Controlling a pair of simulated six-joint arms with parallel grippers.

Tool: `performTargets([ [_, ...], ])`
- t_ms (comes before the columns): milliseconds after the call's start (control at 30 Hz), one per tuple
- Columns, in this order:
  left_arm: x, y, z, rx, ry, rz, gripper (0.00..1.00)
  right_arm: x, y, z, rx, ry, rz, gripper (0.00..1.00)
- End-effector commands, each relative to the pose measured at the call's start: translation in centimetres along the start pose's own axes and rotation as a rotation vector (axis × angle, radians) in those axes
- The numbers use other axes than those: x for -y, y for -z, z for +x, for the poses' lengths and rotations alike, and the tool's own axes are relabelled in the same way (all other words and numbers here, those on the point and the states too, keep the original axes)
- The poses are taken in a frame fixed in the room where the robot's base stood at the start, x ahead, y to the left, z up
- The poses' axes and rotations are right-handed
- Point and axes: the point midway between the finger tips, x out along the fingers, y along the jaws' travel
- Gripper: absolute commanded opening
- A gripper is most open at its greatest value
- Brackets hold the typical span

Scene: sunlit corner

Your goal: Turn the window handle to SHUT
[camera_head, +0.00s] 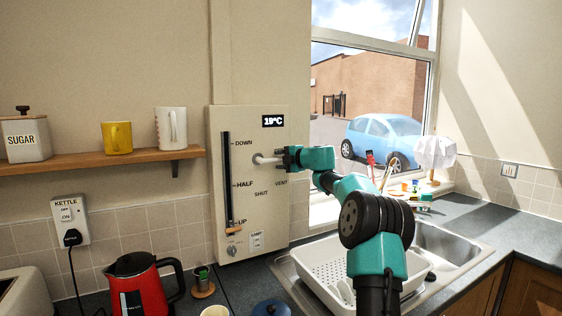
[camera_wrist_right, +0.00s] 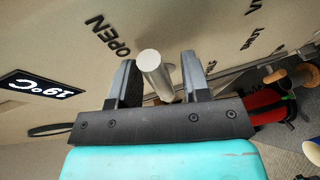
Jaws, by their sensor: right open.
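A wall panel (camera_head: 243,205) carries a pale cylindrical window handle (camera_head: 266,159) that points to the right in the head view. Dark labels SHUT (camera_head: 261,194) and VENT (camera_head: 281,183) sit below the handle. The label OPEN (camera_wrist_right: 107,37) shows in the wrist view, but my gripper seems to hide it in the head view. My right gripper (camera_head: 287,157) is at the handle's right end. In the right wrist view its two fingers (camera_wrist_right: 162,80) stand open, with the handle (camera_wrist_right: 150,60) between them. I cannot tell whether either finger touches it. My left gripper is out of view.
The same panel has a slider (camera_head: 233,230) near UP, a 19°C display (camera_head: 273,121) and a small knob. A red kettle (camera_head: 145,288) stands below left. A white dish rack (camera_head: 330,275) sits at the sink below my arm. A shelf (camera_head: 130,159) holds mugs at left.

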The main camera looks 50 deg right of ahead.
Motion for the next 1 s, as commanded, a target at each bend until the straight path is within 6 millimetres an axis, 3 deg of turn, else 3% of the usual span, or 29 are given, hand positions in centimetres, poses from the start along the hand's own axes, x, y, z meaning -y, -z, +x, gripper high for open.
performTargets([
  [233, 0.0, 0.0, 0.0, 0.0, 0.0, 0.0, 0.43, -0.03, 0.01, 0.02, 0.0, 0.0, 0.0, 0.43],
  [700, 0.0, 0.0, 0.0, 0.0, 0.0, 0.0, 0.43, -0.03, 0.01, 0.0, 0.0, 0.0, 0.0, 0.0],
  [1000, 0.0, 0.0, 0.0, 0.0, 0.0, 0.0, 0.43, -0.02, 0.01, 0.0, 0.0, 0.0, 0.001, 0.0],
])
